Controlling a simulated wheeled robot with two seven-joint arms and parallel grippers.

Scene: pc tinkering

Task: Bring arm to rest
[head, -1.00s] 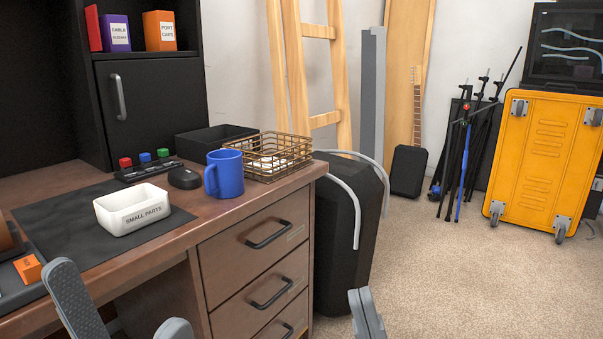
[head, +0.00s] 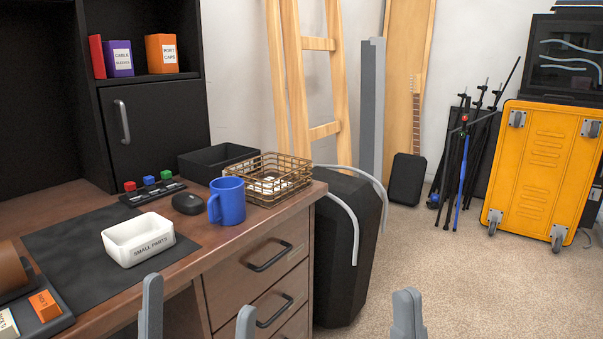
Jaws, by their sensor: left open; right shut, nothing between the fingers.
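My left gripper (head: 199,298) shows at the bottom of the head view, in front of the desk. Its two fingers point up and stand apart, with nothing between them. My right gripper (head: 408,313) is at the bottom, right of the desk drawers and over the carpet. Its fingers are shut together and hold nothing. Only the finger ends of both grippers show; the arms are out of the picture.
The wooden desk (head: 240,239) fills the left, with a white small parts box (head: 138,241), blue mug (head: 227,202), wire basket (head: 268,182) and black mouse (head: 187,204) on it. A yellow case (head: 540,170) stands far right. The carpet (head: 470,270) in front is clear.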

